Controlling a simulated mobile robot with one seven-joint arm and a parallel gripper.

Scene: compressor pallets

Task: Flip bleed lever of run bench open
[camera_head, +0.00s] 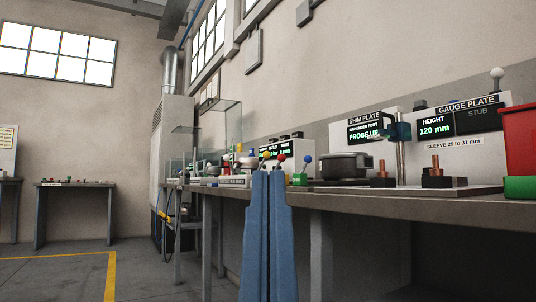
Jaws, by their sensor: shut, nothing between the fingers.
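My gripper (268,175) shows as two blue fingers pressed together, rising from the bottom centre, with nothing between them. Its tips overlap the front edge of the long bench (400,206) in the picture. Behind and around the tips are small parts with ball knobs: a red knob (282,158), a blue knob (308,159) on a green base, and a yellow one partly hidden. A small label plate (232,182) stands left of the tips, its text too small to read surely. I cannot tell which part is the bleed lever, or its position.
A dark round pot (345,166), copper-coloured posts (435,166), the shim plate panel (366,130), the gauge plate panel (462,119) and a red bin (521,137) stand to the right. A grey cabinet (172,135) stands at left. Floor at left is open.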

